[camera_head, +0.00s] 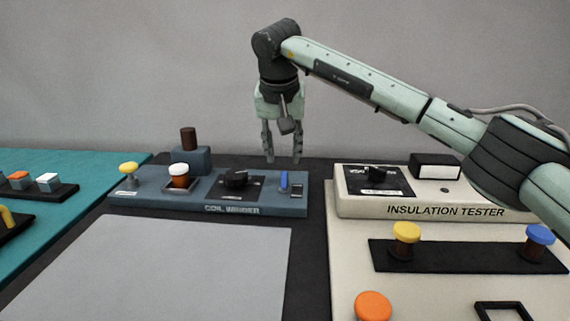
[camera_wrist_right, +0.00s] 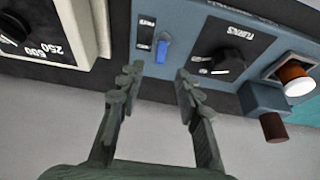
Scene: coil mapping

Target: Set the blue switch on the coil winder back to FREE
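The coil winder (camera_head: 210,207) is a blue-grey box at the centre of the table in the head view. Its blue switch (camera_head: 284,180) stands near its right end, beside a small dark label plate (camera_head: 297,190). The switch also shows in the right wrist view (camera_wrist_right: 161,50), between and beyond my fingertips. My right gripper (camera_head: 283,158) hangs pointing down behind and above the switch end of the winder. Its fingers are apart with nothing between them, as the wrist view (camera_wrist_right: 158,73) also shows. The label wording is too small to read. My left gripper is not in view.
The winder also carries a black dial (camera_head: 236,179), a white-and-orange knob (camera_head: 179,176) and a yellow knob (camera_head: 129,168). The insulation tester (camera_head: 445,211) stands close to its right. A grey mat (camera_head: 170,265) in front is bare.

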